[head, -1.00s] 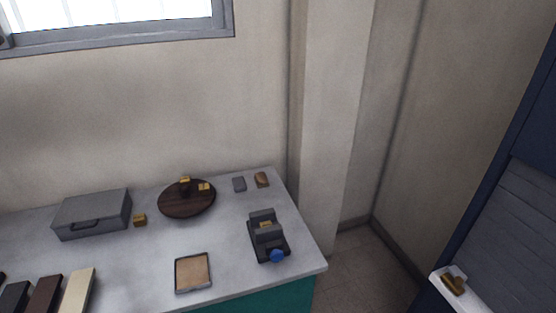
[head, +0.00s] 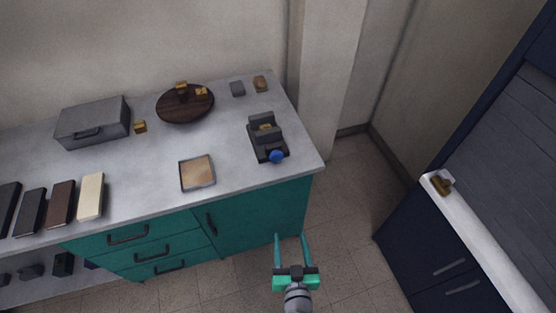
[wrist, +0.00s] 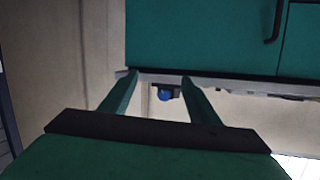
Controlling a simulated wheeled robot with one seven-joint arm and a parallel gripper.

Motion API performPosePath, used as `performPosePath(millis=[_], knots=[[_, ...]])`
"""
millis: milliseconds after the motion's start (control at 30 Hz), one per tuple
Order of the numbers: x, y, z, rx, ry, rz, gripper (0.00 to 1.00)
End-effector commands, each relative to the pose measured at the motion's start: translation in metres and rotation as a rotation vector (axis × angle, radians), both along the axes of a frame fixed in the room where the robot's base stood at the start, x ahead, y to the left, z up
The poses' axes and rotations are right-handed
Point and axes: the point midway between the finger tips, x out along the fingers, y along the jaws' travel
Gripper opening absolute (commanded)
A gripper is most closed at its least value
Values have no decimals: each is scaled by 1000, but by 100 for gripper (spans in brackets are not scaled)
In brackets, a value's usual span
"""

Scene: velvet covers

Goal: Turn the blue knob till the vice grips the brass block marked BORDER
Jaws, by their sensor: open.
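The small dark vice (head: 267,140) stands near the right front corner of the grey worktop. Its blue knob (head: 277,156) faces the front edge. A small brass block (head: 266,127) sits between the vice jaws; its marking is too small to read. My gripper (head: 290,236) is open and empty, in front of the green cabinet and below the worktop, apart from the vice. In the wrist view the blue knob (wrist: 165,95) shows between my two fingers (wrist: 152,85), some way beyond them. The brass block is not visible in the wrist view.
A dark round turntable (head: 185,104) holds brass blocks; another block (head: 140,127) lies beside a grey case (head: 93,122). A square tray (head: 197,173) lies left of the vice. A white ledge (head: 470,230) is at right, with floor between.

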Motion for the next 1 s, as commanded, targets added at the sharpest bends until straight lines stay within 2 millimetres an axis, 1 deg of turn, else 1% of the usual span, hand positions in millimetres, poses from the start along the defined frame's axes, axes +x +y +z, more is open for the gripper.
performPosePath(millis=[33, 133, 200, 300, 400, 500, 600, 767, 867, 1000], knots=[[21, -1, 5, 9, -21, 18, 56], [56, 0, 17, 29, -58, 64, 56], [79, 1, 27, 40, -91, 101, 56], [108, 2, 46, 52, -141, 150, 56], [130, 2, 65, 62, -189, 190, 56], [144, 3, 78, 67, -223, 219, 56], [151, 3, 86, 68, -242, 234, 56], [161, 6, 88, 69, -248, 240, 56], [174, 11, 88, 68, -248, 240, 56], [198, 19, 88, 69, -248, 241, 56]])
